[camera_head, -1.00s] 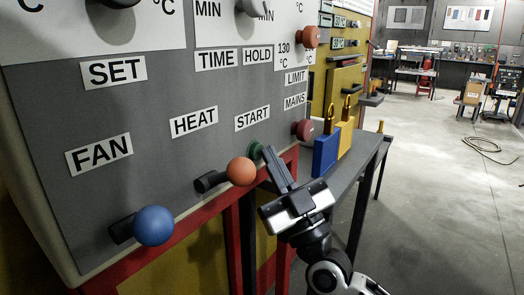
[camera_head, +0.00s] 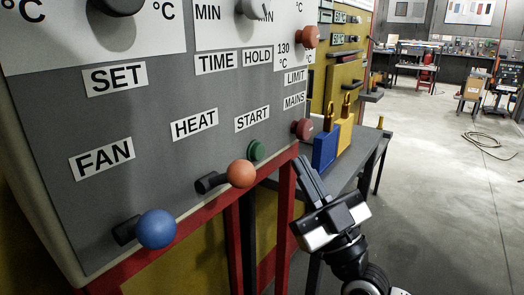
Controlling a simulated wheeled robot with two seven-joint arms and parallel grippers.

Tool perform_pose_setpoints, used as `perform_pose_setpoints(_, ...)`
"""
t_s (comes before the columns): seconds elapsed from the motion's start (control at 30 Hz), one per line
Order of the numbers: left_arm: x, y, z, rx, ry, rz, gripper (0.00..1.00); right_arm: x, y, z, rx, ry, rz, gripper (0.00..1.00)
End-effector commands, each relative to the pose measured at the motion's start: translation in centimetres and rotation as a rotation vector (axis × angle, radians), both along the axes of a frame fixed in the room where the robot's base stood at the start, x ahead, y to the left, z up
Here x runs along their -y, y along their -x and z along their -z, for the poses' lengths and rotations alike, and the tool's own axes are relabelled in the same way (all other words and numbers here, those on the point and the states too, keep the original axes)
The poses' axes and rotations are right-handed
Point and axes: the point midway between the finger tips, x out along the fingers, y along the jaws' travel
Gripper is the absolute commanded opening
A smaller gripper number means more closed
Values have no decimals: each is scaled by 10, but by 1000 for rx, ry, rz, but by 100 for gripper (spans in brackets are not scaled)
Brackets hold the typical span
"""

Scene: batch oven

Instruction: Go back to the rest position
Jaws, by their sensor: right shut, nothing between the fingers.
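My right gripper (camera_head: 302,163) is shut and empty, in front of the lower right edge of the grey oven panel (camera_head: 150,110). The orange-knobbed HEAT lever (camera_head: 241,173) and the blue-knobbed FAN lever (camera_head: 157,229) are further left. My left gripper is not in view.
A red MAINS knob (camera_head: 303,128) sits just above my right fingertips. A blue padlock (camera_head: 325,149) and a yellow padlock (camera_head: 345,132) stand on a grey bench (camera_head: 364,150) behind the gripper. Open concrete floor (camera_head: 440,190) lies to the right.

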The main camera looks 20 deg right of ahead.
Motion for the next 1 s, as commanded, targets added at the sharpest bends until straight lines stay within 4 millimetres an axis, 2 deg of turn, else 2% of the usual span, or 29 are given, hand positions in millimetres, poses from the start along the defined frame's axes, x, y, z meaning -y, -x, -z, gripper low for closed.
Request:
perform_pose_setpoints(0.53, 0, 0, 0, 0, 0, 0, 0, 0, 0, 1, -2, 0, -1, 0)
perform_pose_setpoints(0.63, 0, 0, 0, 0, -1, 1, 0, -6, 0, 15, -46, 10, -17, 0)
perform_pose_setpoints(0.67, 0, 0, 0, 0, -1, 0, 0, -9, 0, 23, -73, 16, -26, 0)
perform_pose_setpoints(0.77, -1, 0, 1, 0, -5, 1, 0, -26, 2, 72, -232, 44, -74, 0)
perform_pose_setpoints(0.87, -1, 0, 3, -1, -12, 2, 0, -44, 13, 141, -473, 70, -115, 0)
perform_pose_setpoints(0.9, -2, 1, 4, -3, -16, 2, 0, -50, 21, 171, -579, 74, -124, 0)
perform_pose_setpoints(1.0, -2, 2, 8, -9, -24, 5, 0, -58, 47, 241, -845, 72, -120, 0)
